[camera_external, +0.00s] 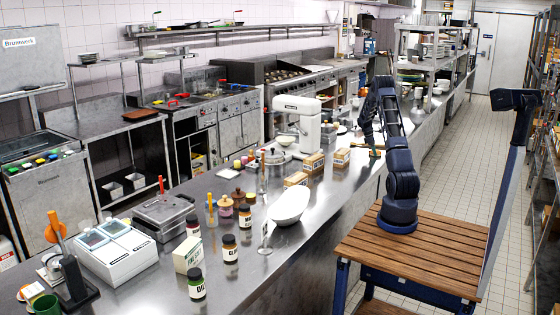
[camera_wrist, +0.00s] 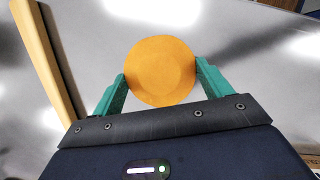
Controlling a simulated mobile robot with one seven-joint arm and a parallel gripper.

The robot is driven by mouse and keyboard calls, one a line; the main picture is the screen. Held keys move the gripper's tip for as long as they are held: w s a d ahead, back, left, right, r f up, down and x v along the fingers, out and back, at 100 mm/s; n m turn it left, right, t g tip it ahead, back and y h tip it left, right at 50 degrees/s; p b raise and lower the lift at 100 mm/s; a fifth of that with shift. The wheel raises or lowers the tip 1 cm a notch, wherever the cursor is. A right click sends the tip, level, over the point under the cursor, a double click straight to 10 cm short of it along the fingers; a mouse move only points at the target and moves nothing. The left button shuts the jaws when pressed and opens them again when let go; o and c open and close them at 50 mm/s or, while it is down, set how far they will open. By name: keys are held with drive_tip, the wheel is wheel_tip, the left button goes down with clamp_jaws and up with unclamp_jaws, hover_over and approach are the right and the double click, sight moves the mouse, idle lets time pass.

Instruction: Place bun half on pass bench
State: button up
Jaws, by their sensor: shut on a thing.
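The bun half (camera_wrist: 160,70) is a round orange-brown disc in the wrist view. My gripper (camera_wrist: 162,78) has two green fingers, one on each side of the bun half, and is shut on it. In the external view my gripper (camera_external: 376,152) is low over the far part of the long steel pass bench (camera_external: 335,195); the bun half is too small to make out there. The bench's grey top also shows beneath the bun half in the wrist view (camera_wrist: 235,60). I cannot tell whether the bun half touches it.
A long wooden piece (camera_wrist: 48,60) lies left of my gripper in the wrist view. A white mixer (camera_external: 297,120), cardboard boxes (camera_external: 315,163), a white bowl (camera_external: 290,206), labelled jars (camera_external: 229,248) and a scale (camera_external: 115,250) stand on the bench. Bare steel surrounds the bun half.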

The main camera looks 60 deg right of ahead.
drive_tip(key=shift+f, duration=0.1)
drive_tip(key=o, duration=0.9)
drive_tip(key=shift+o, duration=0.2)
